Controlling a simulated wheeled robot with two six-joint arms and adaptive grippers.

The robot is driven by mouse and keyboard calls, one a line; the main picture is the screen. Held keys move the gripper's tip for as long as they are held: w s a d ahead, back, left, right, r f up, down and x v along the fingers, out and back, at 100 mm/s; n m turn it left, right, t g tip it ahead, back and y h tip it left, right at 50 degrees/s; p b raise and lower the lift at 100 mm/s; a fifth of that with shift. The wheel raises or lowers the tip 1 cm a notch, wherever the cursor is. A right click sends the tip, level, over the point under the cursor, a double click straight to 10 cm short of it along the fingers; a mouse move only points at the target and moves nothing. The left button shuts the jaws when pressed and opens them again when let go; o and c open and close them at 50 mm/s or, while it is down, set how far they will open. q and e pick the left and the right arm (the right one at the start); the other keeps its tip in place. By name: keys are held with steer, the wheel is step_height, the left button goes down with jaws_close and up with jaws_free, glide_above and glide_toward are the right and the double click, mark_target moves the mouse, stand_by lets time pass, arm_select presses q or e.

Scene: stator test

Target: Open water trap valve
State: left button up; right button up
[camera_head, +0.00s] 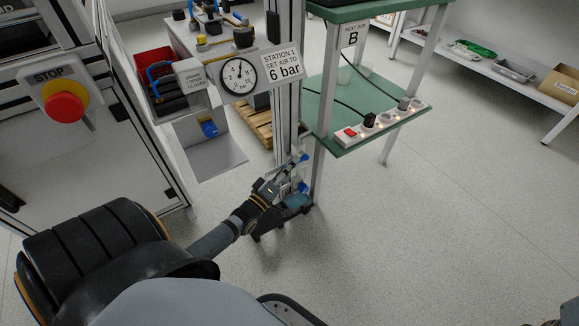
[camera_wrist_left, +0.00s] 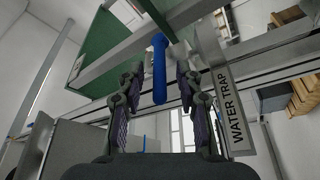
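The blue valve handle (camera_wrist_left: 159,68) hangs in the middle of the left wrist view, beside a plate reading WATER TRAP (camera_wrist_left: 234,108). My left gripper (camera_wrist_left: 159,77) is open, with one finger on each side of the handle and a visible gap to both. In the head view my left gripper (camera_head: 291,178) is low by the metal post. A small blue part (camera_head: 303,158) shows at its tip; the valve is mostly hidden there. A dark part at the lower right corner may belong to my right arm; no right gripper fingers show clearly.
A pressure gauge (camera_head: 238,76) and a sign reading STATION 1 SET AIR TO 6 bar (camera_head: 282,66) are above. A green table (camera_head: 343,148) with a power strip (camera_head: 383,122) stands right of the post. A red stop button (camera_head: 64,106) is at left. Floor at right is clear.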

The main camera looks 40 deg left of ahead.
arm_select(q)
steer(key=shift+c, duration=0.2)
jaws_close()
steer(key=shift+r, duration=0.1)
